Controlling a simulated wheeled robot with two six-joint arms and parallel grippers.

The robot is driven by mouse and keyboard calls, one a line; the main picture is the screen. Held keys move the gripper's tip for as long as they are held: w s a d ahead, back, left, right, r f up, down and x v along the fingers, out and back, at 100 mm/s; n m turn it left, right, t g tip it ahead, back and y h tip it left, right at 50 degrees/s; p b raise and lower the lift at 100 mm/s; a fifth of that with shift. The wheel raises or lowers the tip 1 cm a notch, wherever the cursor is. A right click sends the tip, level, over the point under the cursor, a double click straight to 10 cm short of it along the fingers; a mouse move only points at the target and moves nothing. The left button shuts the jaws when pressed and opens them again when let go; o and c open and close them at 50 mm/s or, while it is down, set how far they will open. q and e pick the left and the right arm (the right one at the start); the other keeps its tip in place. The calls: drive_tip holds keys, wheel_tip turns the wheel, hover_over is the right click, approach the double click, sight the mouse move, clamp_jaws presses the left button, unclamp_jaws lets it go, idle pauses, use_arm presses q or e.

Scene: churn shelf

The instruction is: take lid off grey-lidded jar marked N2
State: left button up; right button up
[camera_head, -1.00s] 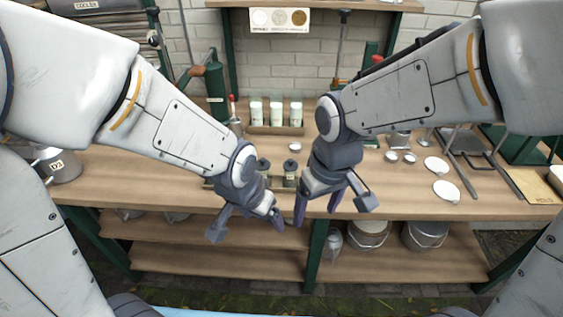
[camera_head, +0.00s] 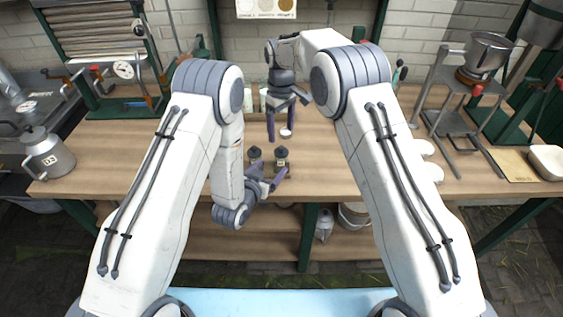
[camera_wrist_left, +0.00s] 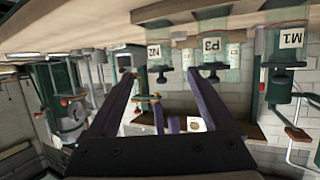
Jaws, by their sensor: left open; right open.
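The jar marked N2 (camera_wrist_left: 154,52) shows upside down in the left wrist view. It is clear, with a dark grey knobbed lid (camera_wrist_left: 161,75). My left gripper (camera_wrist_left: 162,82) is open, its fingertips to either side of that lid in the picture; I see no contact. In the head view two dark-lidded jars stand near the front edge; the right one (camera_head: 281,157) seems to be N2, but its label is unreadable there. My left gripper (camera_head: 272,178) is just in front of and below them.
Jars marked P3 (camera_wrist_left: 213,48) and M1 (camera_wrist_left: 284,45) stand beside N2. A small white disc (camera_head: 286,133) lies near the right gripper. A metal can (camera_head: 48,155) is at the left, a metal stand (camera_head: 465,125) at the right. The worktop (camera_head: 115,165) has free room at left.

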sight(279, 159)
use_arm(q)
drive_tip(key=x, duration=0.9)
drive_tip(key=shift+d, duration=0.15)
clamp_jaws()
use_arm(e)
drive_tip(key=shift+o, duration=0.9)
drive_tip(key=m, duration=0.2)
drive_tip(key=r+m, duration=0.1)
drive_tip(key=m, duration=0.2)
drive_tip(key=shift+r+m, duration=0.4)
wheel_tip(279, 159, down, 10)
drive_tip(key=m, duration=0.8)
drive_tip(key=shift+r+m, duration=0.2)
drive_tip(key=shift+m, duration=0.1)
